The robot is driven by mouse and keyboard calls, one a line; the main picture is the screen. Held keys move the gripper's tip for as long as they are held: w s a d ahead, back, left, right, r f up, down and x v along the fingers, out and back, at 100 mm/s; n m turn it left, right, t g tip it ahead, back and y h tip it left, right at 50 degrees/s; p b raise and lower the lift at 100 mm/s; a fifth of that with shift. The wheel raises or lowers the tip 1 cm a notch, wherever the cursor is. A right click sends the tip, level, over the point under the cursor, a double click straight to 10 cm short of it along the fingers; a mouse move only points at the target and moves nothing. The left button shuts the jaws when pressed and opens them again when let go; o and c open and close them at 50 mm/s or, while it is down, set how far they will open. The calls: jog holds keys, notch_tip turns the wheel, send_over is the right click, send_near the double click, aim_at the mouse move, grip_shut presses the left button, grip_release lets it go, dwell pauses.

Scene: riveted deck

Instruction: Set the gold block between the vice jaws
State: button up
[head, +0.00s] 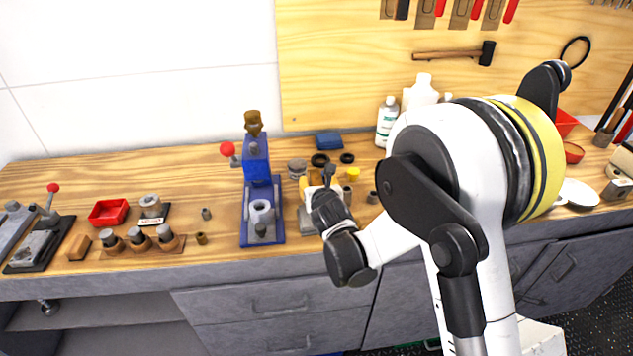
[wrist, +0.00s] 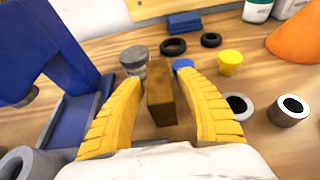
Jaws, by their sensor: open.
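My gripper (head: 316,187) reaches over the bench right of the blue press, and its yellow fingers also show in the wrist view (wrist: 158,84). They are open. A dark gold-brown block (wrist: 161,95), which looks like the gold block, stands upright between them, with a visible gap at the left finger and a narrower one at the right. In the head view I cannot make the block out behind my gripper. A grey device with a red-knobbed lever on a dark base (head: 36,248) at the far left looks like the vice; its jaws are too small to judge.
The blue press (head: 257,165) stands close left of my gripper. Small cups and black rings (wrist: 173,46) lie behind it, with a yellow cup (wrist: 230,62) at right. A red tray (head: 108,212), holder with several cylinders (head: 140,246) and tan block (head: 79,247) stand left.

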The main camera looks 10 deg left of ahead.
jog(key=p+v, duration=0.3)
jog(key=v, duration=0.9)
jog(key=s+d+r+m+g+h, duration=0.1)
jog(key=s+d+r+m+h, duration=0.2)
jog(key=d+m, duration=0.55)
jog(key=s+d+r+m+g, duration=0.1)
jog(key=s+d+r+m, duration=0.1)
jog(key=d+r+m, duration=0.45)
jog(key=s+d+m+g+h, duration=0.1)
jog(key=s+d+m+g, duration=0.1)
jog(key=s+d+m, duration=0.6)
jog(key=s+r+m, duration=0.1)
jog(key=m, duration=0.6)
jog(key=shift+s+d, duration=0.3)
jog(key=shift+s, duration=0.05)
jog(key=shift+o, duration=1.1)
jog(key=s+d+m+g, duration=0.2)
jog(key=s+m, duration=0.6)
jog(key=m, duration=0.1)
jog(key=shift+s+d+f, duration=0.25)
jog(key=shift+s+d, duration=0.05)
jog(key=shift+s, duration=0.05)
jog(key=shift+w, duration=0.1)
